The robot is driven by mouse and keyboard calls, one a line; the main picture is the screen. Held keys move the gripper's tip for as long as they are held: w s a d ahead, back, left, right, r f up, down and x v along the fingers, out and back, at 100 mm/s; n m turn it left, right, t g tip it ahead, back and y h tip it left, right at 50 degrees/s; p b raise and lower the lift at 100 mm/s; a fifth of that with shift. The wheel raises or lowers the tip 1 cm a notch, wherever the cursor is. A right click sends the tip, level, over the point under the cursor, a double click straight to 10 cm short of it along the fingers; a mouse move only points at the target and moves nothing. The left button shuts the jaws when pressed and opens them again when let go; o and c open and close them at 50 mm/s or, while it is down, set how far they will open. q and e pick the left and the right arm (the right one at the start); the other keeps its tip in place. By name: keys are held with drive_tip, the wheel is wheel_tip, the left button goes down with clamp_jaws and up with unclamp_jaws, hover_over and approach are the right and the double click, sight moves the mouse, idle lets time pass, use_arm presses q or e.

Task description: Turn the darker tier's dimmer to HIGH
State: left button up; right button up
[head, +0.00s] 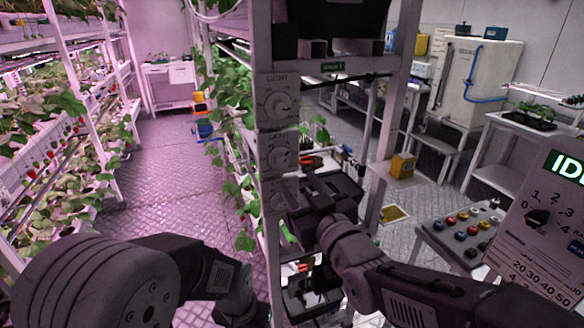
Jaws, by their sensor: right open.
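Three light dimmers run down the pale post of the middle rack. The lowest dimmer (279,198) is partly hidden and in shadow. My right gripper (296,204) is open beside this lowest dimmer, its fingers towards the post; contact cannot be told. Knob marks are too small to read. Which tier is darker is not clear. My left arm shows at the lower left, but its gripper is out of view.
A plant rack (62,150) lines the left, with a clear aisle floor (160,170) beside it. Leafy plants (232,110) hang left of the post. A button console (462,235) and a sign panel (548,215) stand at the right. A yellow box (402,166) stands behind.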

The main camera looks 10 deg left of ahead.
sight(283, 164)
drive_tip(key=p+x, duration=0.1)
drive_tip(key=x, duration=0.3)
drive_tip(key=p+x, duration=0.1)
drive_tip(key=x, duration=0.3)
drive_tip(key=shift+w+f, duration=0.2)
drive_tip(key=shift+w, duration=0.1)
drive_tip(key=shift+w+a, duration=0.2)
drive_tip(key=shift+w, duration=0.1)
drive_tip(key=shift+w+a+f, duration=0.15)
drive_tip(key=shift+w, duration=0.2)
drive_tip(key=shift+s, duration=0.1)
clamp_jaws()
